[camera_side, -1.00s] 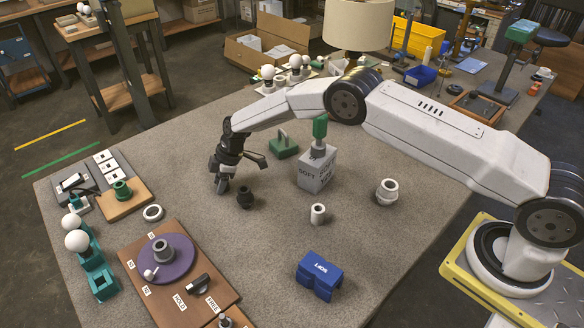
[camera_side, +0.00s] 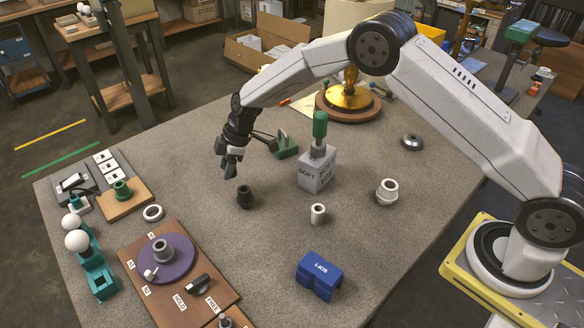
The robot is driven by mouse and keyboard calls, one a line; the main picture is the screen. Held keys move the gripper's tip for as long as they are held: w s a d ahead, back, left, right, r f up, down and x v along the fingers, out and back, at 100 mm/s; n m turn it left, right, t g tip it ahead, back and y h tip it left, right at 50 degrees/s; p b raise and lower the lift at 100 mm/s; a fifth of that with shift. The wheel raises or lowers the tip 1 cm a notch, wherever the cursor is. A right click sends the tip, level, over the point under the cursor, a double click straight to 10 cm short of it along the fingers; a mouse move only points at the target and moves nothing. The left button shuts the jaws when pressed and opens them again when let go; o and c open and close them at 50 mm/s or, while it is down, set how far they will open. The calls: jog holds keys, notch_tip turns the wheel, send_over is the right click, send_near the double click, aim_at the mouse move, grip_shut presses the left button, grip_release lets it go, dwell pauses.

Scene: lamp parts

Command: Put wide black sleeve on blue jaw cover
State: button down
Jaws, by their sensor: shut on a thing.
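A black sleeve (camera_side: 245,196) stands upright on the grey table, its open top showing. The blue jaw cover (camera_side: 319,274), a block with "SOFT" lettering that reads upside down, lies near the table's front middle. My gripper (camera_side: 230,171) points down above the table, up and left of the black sleeve in the picture and apart from it. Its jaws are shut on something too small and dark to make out. The blue cover is well to the right and front of my gripper, with nothing on top of it.
A grey "SOFT" block (camera_side: 317,171) with a green-topped piece stands right of my gripper. A white cylinder (camera_side: 318,213) and a white collar (camera_side: 387,191) stand nearby. A brown board (camera_side: 203,312) with a purple disc (camera_side: 183,266) is front left. A gold lamp base (camera_side: 349,103) is behind.

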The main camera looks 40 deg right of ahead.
jog(key=s+d+r, duration=0.2)
jog(key=s+r, duration=0.3)
jog(key=s, duration=0.4)
jog(key=shift+s, duration=0.4)
jog(key=shift+r, duration=0.1)
dwell(0.3)
notch_tip(320, 180, up, 2)
jog(key=n+g, duration=0.5)
jog(key=n, duration=0.9)
send_over(321, 277)
jog(key=w, duration=0.1)
jog(key=shift+h, duration=0.4)
jog(key=shift+d+f, duration=0.25)
jog(key=shift+f, duration=0.85)
jog(key=shift+d+f, duration=0.2)
jog(key=shift+f, duration=0.9)
jog(key=shift+f, duration=1.8)
